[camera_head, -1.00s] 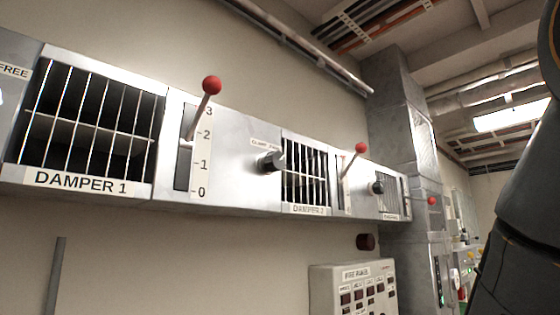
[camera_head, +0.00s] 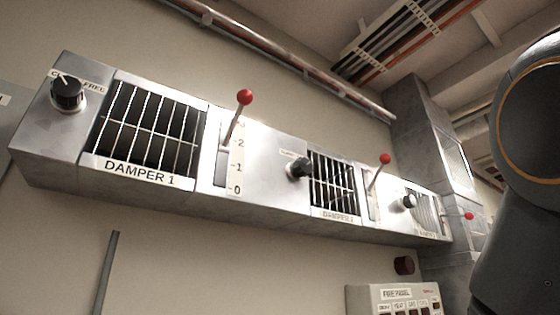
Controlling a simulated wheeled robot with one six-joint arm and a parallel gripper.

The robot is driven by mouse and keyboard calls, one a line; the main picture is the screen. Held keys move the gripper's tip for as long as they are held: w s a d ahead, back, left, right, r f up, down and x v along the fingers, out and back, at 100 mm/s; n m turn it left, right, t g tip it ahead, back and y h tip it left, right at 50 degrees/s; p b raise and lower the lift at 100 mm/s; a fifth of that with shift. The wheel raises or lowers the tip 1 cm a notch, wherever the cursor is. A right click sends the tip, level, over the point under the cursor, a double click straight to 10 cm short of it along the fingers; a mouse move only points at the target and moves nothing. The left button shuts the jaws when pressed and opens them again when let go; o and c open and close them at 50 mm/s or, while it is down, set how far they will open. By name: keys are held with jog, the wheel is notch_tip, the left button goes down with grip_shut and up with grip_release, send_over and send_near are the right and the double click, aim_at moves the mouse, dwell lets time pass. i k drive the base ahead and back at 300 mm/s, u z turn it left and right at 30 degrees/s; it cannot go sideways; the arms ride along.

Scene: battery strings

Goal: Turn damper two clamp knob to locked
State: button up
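The damper two grille (camera_head: 332,180), labelled DAMPER 2, is in the middle right of the wall duct. A black clamp knob (camera_head: 300,168) sits just left of this grille, under a small label too small to read. Its set position cannot be told. The damper two lever (camera_head: 376,172) with a red ball stands right of the grille. My dark arm shows at the right edge, apart from the knob. My gripper is not in view.
The damper one grille (camera_head: 150,127) is on the left, with its own black knob (camera_head: 67,94) and red-ball lever (camera_head: 238,112). Another black knob (camera_head: 409,202) is further right. A fire panel (camera_head: 394,299) is below. A grey vertical bar (camera_head: 106,272) stands lower left.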

aim_at(302, 167)
jog(key=u, duration=0.7)
jog(key=k, duration=0.75)
jog(key=z, duration=0.7)
